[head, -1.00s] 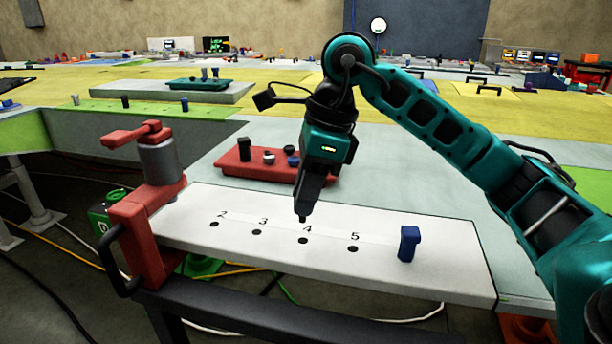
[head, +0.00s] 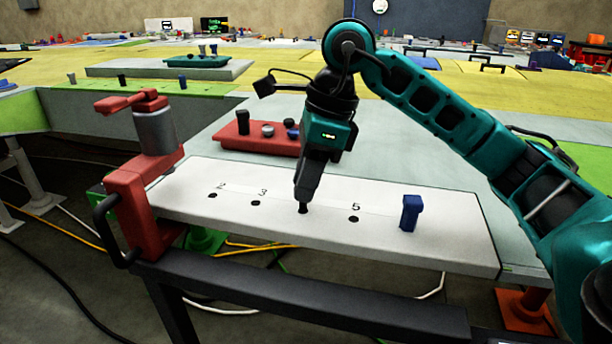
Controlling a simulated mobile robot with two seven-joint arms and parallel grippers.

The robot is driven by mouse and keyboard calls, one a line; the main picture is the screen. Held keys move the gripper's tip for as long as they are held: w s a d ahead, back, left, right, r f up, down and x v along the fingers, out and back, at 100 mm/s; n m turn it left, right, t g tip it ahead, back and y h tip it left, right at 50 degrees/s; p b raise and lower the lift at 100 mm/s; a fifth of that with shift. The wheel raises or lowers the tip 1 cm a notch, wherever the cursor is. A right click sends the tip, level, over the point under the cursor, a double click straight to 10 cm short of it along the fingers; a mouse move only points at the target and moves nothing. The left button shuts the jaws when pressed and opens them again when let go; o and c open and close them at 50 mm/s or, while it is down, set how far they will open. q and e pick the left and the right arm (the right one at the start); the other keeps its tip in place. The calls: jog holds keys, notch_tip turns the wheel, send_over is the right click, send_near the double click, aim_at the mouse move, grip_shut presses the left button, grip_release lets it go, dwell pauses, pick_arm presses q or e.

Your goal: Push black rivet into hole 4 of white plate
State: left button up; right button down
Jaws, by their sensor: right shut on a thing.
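The white plate (head: 420,248) lies on the jig, with holes marked 2, 3 and 5 in view. The number 4 is hidden behind my right gripper. My right gripper (head: 302,200) points down over the hole 4 spot and is shut on the black rivet (head: 303,210). The rivet's lower end shows just below the fingertips, at hole 4. I cannot tell how deep it sits in the hole. A blue rivet (head: 411,213) stands upright at the plate's right end. My left gripper is not in view.
A red clamp (head: 150,205) grips the plate's left end and rises above it. A red tray (head: 228,138) with several rivets lies behind the plate, partly behind my right gripper. The plate between hole 5 and the blue rivet is clear.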

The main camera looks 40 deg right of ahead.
jog(key=shift+f, duration=0.1)
jog(key=shift+f+b, duration=1.1)
jog(key=shift+f, duration=0.15)
jog(key=c, duration=0.8)
grip_release()
jog(key=shift+r, duration=0.15)
jog(key=p+v, duration=0.2)
jog(key=v, duration=1)
jog(key=shift+r+p, duration=0.3)
jog(key=shift+r, duration=0.05)
